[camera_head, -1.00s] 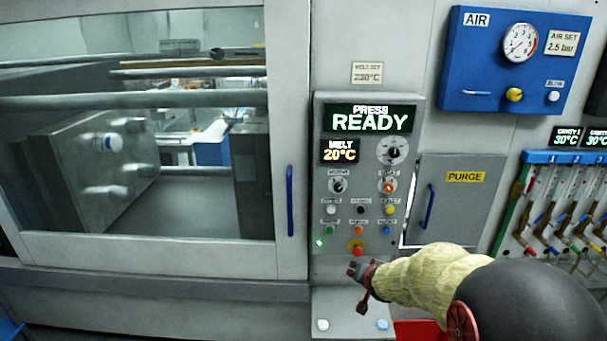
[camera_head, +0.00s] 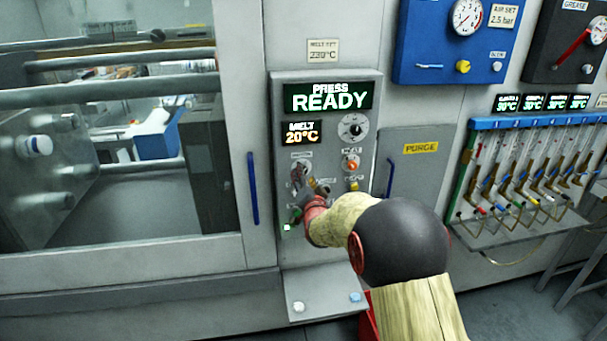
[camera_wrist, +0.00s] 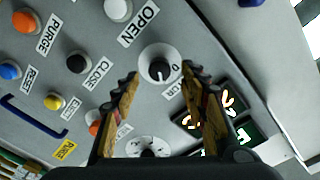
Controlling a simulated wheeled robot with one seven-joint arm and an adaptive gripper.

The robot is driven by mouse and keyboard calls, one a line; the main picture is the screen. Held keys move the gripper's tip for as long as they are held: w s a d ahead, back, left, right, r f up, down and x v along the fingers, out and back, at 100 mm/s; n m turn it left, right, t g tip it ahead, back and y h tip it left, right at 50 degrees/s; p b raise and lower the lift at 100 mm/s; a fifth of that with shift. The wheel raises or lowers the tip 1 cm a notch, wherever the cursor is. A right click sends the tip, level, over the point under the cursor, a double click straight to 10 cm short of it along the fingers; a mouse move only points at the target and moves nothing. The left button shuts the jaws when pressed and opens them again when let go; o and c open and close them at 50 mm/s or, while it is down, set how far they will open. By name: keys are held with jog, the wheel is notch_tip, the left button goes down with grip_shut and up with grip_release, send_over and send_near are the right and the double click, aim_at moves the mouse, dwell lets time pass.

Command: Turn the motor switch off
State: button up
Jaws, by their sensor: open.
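The motor switch is a small round knob with a black centre on a pale dial. In the head view my gripper (camera_head: 308,187) is at the panel. Whether any finger touches the knob is unclear.
The orange heat knob (camera_head: 351,163) and a larger dial (camera_head: 352,127) are close by. Push buttons, including a white one (camera_wrist: 117,9) and a black one (camera_wrist: 77,62), surround the switch. A blue door handle (camera_head: 252,188) stands to the left, the purge door (camera_head: 415,165) to the right.

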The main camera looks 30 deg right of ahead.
jog(key=shift+x, duration=1.55)
jog(key=shift+c, duration=0.5)
grip_shut()
jog(key=shift+f+b, duration=0.1)
jog(key=shift+b, duration=0.2)
jog(key=shift+a+n+b, duration=0.1)
jog(key=shift+n+b, duration=6.15)
jog(key=shift+n, duration=0.75)
